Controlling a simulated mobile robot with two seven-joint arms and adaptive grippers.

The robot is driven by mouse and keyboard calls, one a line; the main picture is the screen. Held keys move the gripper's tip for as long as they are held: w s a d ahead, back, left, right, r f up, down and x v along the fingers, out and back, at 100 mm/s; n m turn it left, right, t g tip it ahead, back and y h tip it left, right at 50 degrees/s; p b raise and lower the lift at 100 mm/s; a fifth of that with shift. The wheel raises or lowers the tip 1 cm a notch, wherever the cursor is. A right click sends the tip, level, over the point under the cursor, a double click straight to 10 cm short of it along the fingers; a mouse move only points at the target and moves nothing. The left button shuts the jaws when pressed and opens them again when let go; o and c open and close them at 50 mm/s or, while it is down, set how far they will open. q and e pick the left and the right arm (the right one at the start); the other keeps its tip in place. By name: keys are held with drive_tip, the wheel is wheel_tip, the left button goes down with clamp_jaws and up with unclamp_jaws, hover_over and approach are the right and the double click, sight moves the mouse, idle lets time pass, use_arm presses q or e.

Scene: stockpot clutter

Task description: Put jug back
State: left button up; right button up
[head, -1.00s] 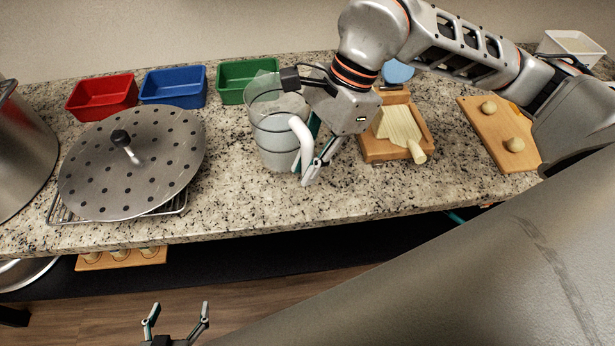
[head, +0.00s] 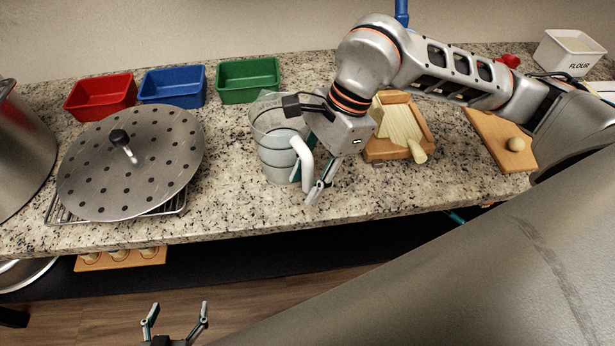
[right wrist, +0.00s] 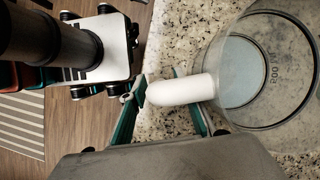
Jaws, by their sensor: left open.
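The clear jug (head: 272,135) with a white handle (head: 303,158) is upright at the middle of the counter, near its front. I cannot tell whether its base touches the stone. My right gripper (head: 313,187) is shut on the handle, one finger inside the loop and one outside. In the right wrist view the handle (right wrist: 185,90) lies between the fingers (right wrist: 158,92), with the jug (right wrist: 262,70) to the right. My left gripper (head: 176,316) is open and empty, low in front of the counter.
Red (head: 101,100), blue (head: 172,90) and green (head: 248,82) bins line the back. A perforated lid (head: 90,170) lies on a rack at left, beside a metal pot (head: 20,150). A wooden tray (head: 425,140) and a board with dough (head: 490,135) are at right.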

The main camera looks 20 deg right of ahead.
drive_tip(key=shift+r, duration=0.15)
drive_tip(key=v, duration=1.2)
idle(0.4)
